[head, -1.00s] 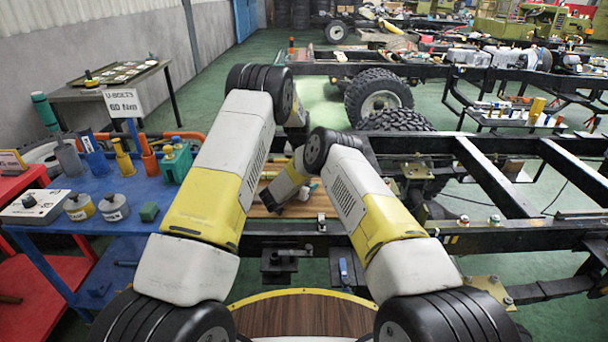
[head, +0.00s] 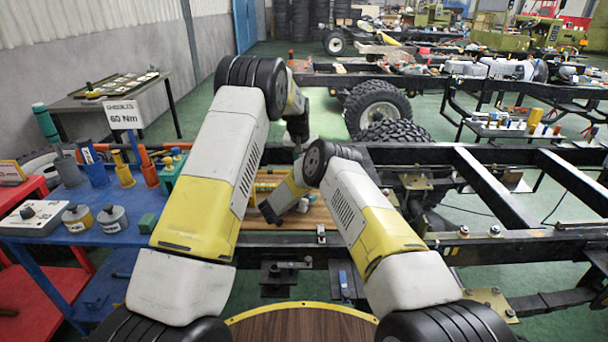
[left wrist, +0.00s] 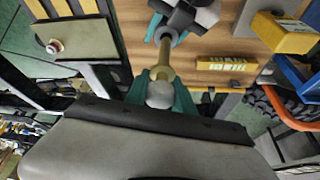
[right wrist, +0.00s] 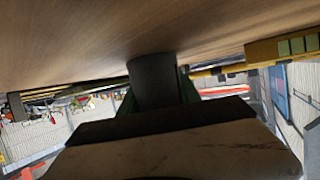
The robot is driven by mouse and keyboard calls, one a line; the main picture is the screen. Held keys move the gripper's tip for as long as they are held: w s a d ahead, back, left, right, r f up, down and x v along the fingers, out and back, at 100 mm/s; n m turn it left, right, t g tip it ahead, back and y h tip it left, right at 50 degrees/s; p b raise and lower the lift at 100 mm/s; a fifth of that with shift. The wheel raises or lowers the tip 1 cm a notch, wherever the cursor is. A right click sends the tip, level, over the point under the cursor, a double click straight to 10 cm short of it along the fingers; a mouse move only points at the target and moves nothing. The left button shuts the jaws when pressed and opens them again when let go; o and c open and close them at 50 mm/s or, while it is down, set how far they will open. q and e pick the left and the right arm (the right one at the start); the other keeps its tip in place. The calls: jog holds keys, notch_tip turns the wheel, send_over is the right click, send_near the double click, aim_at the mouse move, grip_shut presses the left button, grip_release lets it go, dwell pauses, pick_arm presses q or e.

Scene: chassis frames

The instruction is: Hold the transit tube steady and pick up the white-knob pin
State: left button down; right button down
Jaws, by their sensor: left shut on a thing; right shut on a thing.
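My left gripper (left wrist: 162,92) has teal fingers closed around the rounded pale knob of the white-knob pin (left wrist: 159,94). A tan shaft runs from the knob toward dark and grey parts at the top of the left wrist view, which look like my other gripper. Whether the pin is still inside a tube there I cannot tell. My right gripper (head: 270,212) is low over the wooden board. In the right wrist view its green fingers are shut on a dark grey cylinder, apparently the transit tube (right wrist: 152,80). In the head view, my arms hide most of both grips.
The wooden board (head: 315,215) lies between black chassis rails. A yellow block with green slots (right wrist: 285,47) is beside the right gripper. A blue table (head: 85,205) with coloured holders and tins stands at left. A chassis rail (head: 480,180) runs on the right.

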pick_arm(q)
jog(key=shift+r, duration=1.1)
pick_arm(e)
jog(key=c, duration=0.8)
grip_release()
jog(key=shift+o, duration=0.2)
